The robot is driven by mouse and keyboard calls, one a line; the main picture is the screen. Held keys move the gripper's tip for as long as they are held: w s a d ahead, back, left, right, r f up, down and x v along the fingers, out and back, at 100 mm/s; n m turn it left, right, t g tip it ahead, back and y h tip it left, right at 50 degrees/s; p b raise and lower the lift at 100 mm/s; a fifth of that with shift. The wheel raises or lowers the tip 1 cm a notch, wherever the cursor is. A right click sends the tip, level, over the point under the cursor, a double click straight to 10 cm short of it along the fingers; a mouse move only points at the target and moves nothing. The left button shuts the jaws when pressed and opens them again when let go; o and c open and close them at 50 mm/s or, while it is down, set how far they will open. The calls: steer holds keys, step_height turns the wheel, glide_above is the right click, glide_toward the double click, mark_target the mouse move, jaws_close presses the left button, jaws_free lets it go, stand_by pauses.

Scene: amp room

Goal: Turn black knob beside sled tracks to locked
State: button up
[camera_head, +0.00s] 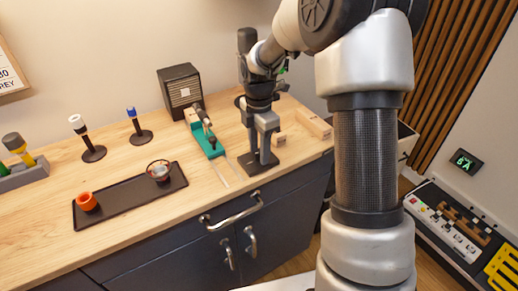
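A teal sled (205,138) with a dark handle on top sits on the wooden bench, right of its middle. Pale sled tracks (222,172) run from it toward the bench's front edge. My gripper (260,152) points down just right of the tracks, close to the bench front. Its two grey fingers reach down over a black flat piece (258,165), which may be the knob's base. The knob itself is hidden by or blends with the fingers. I cannot tell whether the fingers touch or grasp it, and no locked marking is readable.
A black speaker-like box (180,87) stands behind the sled. Wooden blocks (313,124) lie right of my gripper. Cabinet handles (232,213) project below the bench.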

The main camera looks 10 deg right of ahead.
jaws_close()
